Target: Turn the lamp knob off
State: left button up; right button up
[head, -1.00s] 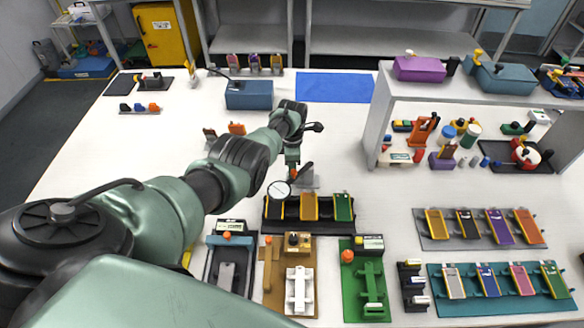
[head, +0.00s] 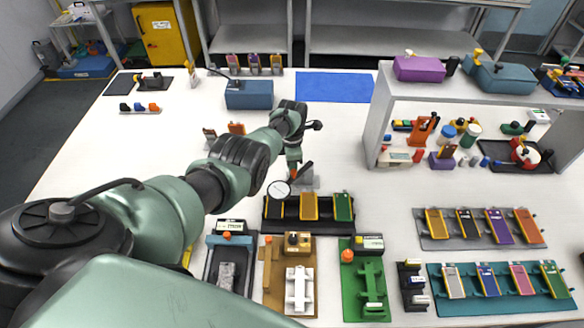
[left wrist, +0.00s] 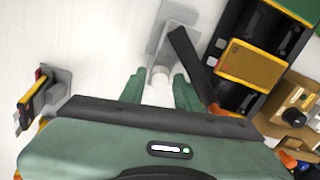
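In the left wrist view, a small pale round knob (left wrist: 160,74) shows between the fingertips of my left gripper (left wrist: 158,84). The knob is at the lower end of a grey stand (left wrist: 173,33). A gap shows between each green finger and the knob, so the gripper is open around or just above it; I cannot tell the height. In the head view, my left gripper (head: 294,168) points down beside the grey stand (head: 308,181), and the knob is hidden. A black and orange bar rises beside the stand. My right gripper is not in view.
A black rack with several coloured cells (head: 310,207) lies just in front of the stand. A round white disc (head: 279,190) is close beside my left gripper. Brown (head: 271,283) and green (head: 351,284) fixtures lie nearer.

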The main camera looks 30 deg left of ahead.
pick_arm(q)
notch_tip(320, 180, up, 7)
jog(key=p, duration=0.3)
jog(key=shift+r, duration=0.35)
dwell(0.4)
